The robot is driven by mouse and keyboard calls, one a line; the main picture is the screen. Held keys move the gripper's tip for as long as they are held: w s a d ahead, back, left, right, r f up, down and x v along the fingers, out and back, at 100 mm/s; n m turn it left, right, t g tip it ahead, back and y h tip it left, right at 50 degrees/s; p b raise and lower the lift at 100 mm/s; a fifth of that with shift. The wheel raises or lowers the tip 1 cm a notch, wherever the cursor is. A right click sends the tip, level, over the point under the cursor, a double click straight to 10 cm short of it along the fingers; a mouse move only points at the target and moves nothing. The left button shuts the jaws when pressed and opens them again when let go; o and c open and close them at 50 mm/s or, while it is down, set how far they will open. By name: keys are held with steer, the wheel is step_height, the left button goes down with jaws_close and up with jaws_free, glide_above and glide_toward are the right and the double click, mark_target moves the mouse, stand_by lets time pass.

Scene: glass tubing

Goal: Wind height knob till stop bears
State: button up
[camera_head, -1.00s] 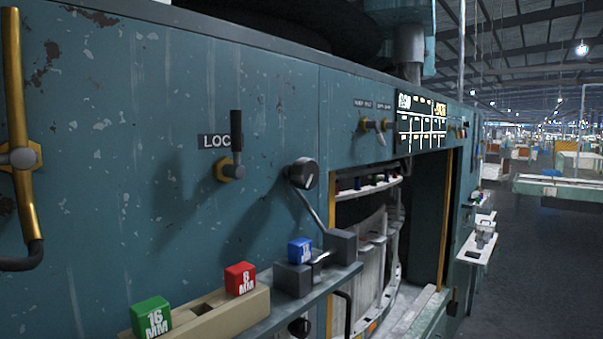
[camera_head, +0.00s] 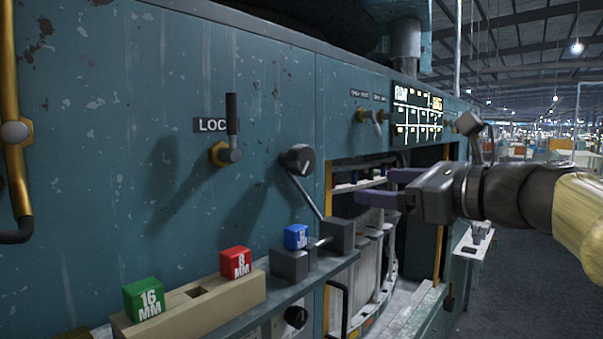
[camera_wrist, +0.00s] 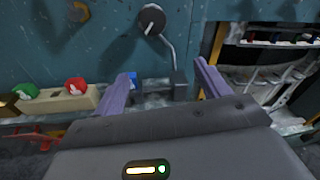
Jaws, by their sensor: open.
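A round black knob (camera_head: 298,158) with a pale pointer mark sits on the teal panel. A bent metal rod runs from beside it down to a dark block (camera_head: 338,236). A second dark block (camera_head: 290,265) stands to the left, with a blue block (camera_head: 296,237) at the pair. Another black knob (camera_head: 296,317) shows below the ledge; I cannot tell which is the height knob. My gripper (camera_head: 376,187) is open and empty, right of the upper knob. In the wrist view, that knob (camera_wrist: 151,20) lies beyond and between the purple fingers (camera_wrist: 160,75), apart from them.
A beige rack (camera_head: 190,305) on the ledge (camera_head: 285,295) holds green 16 MM and red 8 MM blocks. A LOC-labelled lever (camera_head: 232,130) projects left of the upper knob. A recessed opening with shelves (camera_head: 375,235) lies behind my gripper. The aisle at right is clear.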

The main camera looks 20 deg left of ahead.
mark_target(307, 160)
steer(key=r, duration=0.1)
steer(key=s+r+y, duration=0.1)
steer(key=r, duration=0.1)
steer(key=shift+a, duration=0.2)
steer(key=shift+a, duration=0.15)
steer(key=p+x, duration=0.6)
steer(key=x, duration=1.1)
steer(key=shift+a+f, duration=0.1)
steer(key=shift+a, duration=0.05)
